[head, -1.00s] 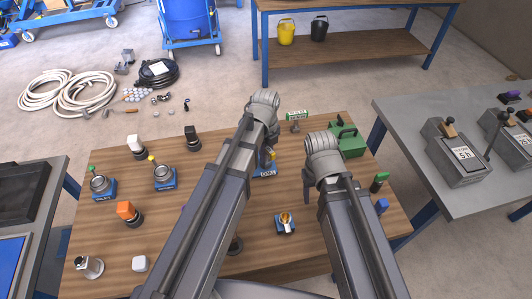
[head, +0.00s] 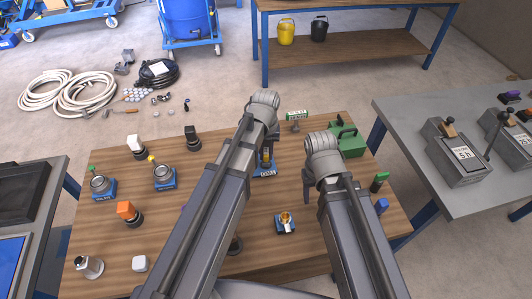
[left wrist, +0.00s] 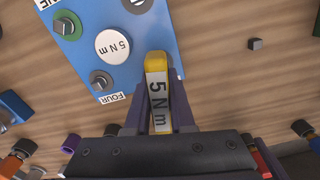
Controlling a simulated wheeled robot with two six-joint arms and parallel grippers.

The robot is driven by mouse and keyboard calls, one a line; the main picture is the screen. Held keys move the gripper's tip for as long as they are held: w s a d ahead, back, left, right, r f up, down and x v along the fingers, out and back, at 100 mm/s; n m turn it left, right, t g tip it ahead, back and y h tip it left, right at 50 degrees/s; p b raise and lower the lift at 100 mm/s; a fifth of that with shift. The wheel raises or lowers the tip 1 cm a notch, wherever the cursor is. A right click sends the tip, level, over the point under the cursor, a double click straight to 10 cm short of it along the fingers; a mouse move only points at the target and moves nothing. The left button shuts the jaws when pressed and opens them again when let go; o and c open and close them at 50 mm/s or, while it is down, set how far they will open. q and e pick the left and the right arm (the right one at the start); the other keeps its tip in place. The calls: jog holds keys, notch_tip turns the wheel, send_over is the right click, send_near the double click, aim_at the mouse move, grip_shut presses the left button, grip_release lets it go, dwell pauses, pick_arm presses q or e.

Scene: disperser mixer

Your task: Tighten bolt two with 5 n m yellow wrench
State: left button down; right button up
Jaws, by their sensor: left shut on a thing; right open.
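My left gripper (left wrist: 157,98) is shut on the yellow wrench (left wrist: 156,62), whose grey face reads "5 N m". The wrench's yellow end lies over the edge of a blue plate (left wrist: 160,35). The plate carries a white "5 N m" disc (left wrist: 113,46), a bolt in a green ring (left wrist: 65,25), a bolt (left wrist: 102,80) near the label "FOUR", and a bolt (left wrist: 138,4) cut off at the top edge. No "TWO" label is readable. In the head view, the blue plate (head: 265,172) is partly behind my left arm. My right gripper (head: 307,190) is open and empty over the table.
The wooden table (head: 195,215) also holds a green toolbox (head: 348,142), an orange-topped part (head: 127,211), blue-based devices (head: 163,175) and a small blue stand (head: 285,223) in front of the plate. A grey table (head: 425,105) with lever boxes stands right.

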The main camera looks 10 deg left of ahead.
pick_arm(q)
jog(key=c, duration=0.7)
grip_release()
jog(key=shift+r, duration=0.1)
pick_arm(e)
jog(key=shift+r, duration=0.1)
pick_arm(q)
notch_tip(320, 180, up, 4)
jog(key=p, duration=0.4)
jog(key=shift+r+p, duration=0.2)
jog(key=shift+p, duration=0.15)
pick_arm(e)
notch_tip(320, 180, up, 4)
jog(key=shift+r, duration=0.15)
pick_arm(q)
jog(key=shift+f, duration=0.1)
